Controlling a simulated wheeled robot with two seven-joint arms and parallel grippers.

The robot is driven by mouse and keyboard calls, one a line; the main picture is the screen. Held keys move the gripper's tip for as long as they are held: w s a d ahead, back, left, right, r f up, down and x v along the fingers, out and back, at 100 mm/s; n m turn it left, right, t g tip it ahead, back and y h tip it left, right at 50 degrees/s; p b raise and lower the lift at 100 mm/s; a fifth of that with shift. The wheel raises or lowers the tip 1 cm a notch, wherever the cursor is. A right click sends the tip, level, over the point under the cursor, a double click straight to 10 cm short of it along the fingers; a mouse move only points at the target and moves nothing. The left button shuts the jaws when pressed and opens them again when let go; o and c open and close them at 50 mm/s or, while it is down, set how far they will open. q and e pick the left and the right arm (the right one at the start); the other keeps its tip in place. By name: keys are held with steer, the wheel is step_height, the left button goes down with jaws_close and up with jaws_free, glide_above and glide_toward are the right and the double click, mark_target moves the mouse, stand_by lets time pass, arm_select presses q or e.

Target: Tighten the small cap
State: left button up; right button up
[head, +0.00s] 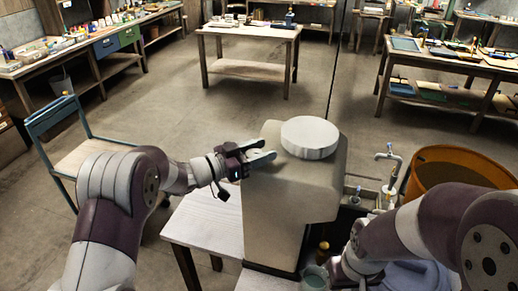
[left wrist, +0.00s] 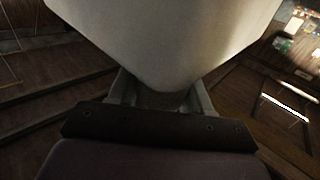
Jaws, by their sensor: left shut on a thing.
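The mould (head: 275,205) is a large beige block standing in the middle of the head view. A wide, pale round cap (head: 311,135) with a ridged rim sits on its top. My left gripper (head: 263,156) reaches in from the left, its fingers at the mould's upper left side. It is shut on the small cap, which is mostly hidden between the fingers. In the left wrist view the mould's pale body (left wrist: 165,40) fills the upper middle, and the fingers (left wrist: 160,100) stand on both sides of its lower end. My right arm is low at the right; its fingers are not clear.
A white table (head: 205,225) stands left of the mould, with a blue-framed chair (head: 85,155) beyond it. An orange tub (head: 455,165) and a tap (head: 390,165) are at the right. Open floor lies behind.

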arm_select(q)
steer(key=shift+r+m+g, duration=0.1)
steer(key=shift+m+g, duration=0.2)
steer(key=shift+g, duration=0.2)
steer(key=o, duration=1)
steer(key=shift+d, duration=0.1)
steer(key=b+v, duration=0.2)
steer(key=v, duration=0.4)
steer(key=b+v, duration=0.2)
steer(key=v, duration=0.4)
steer(key=shift+s+a+f, duration=0.1)
steer(key=shift+a+f, duration=0.15)
steer(key=shift+a, duration=0.05)
